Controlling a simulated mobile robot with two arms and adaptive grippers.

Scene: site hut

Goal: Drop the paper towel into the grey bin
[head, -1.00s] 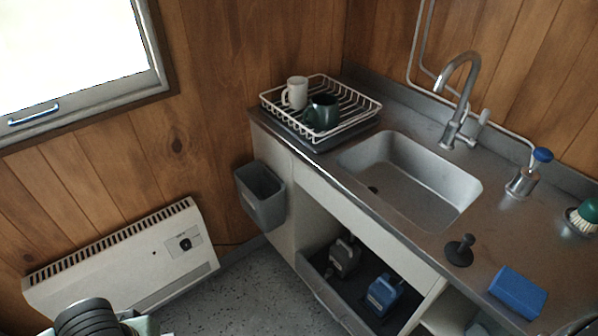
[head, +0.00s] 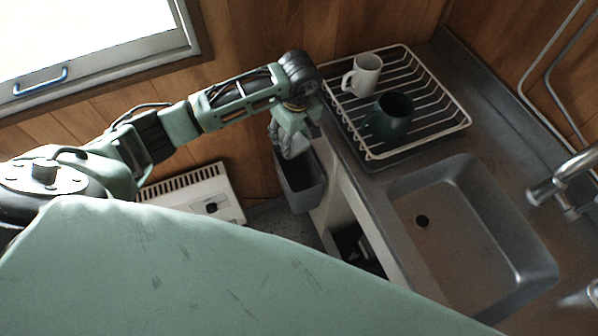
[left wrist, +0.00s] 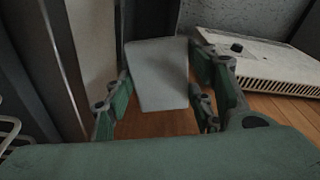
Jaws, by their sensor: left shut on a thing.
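The grey bin (head: 303,187) hangs on the end side of the sink cabinet in the head view, its mouth upward. My left gripper (head: 291,143) hangs over the bin's mouth, pointing down. It is shut on the paper towel (left wrist: 158,75), a pale, flat sheet between the fingers in the left wrist view. A small pale bit of the towel (head: 298,146) also shows in the head view. The left gripper (left wrist: 160,92) has its fingers on both sides of the towel. Behind the towel is a dark area; I cannot tell how much of it is bin. My right gripper is not in view.
A dish rack (head: 440,118) with a white mug (head: 366,75) and a dark green mug (head: 391,115) stands on the counter, close to my left wrist. The sink (head: 470,225) is to the right. A white heater (head: 205,190) stands against the wall. A large green surface hides the lower foreground.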

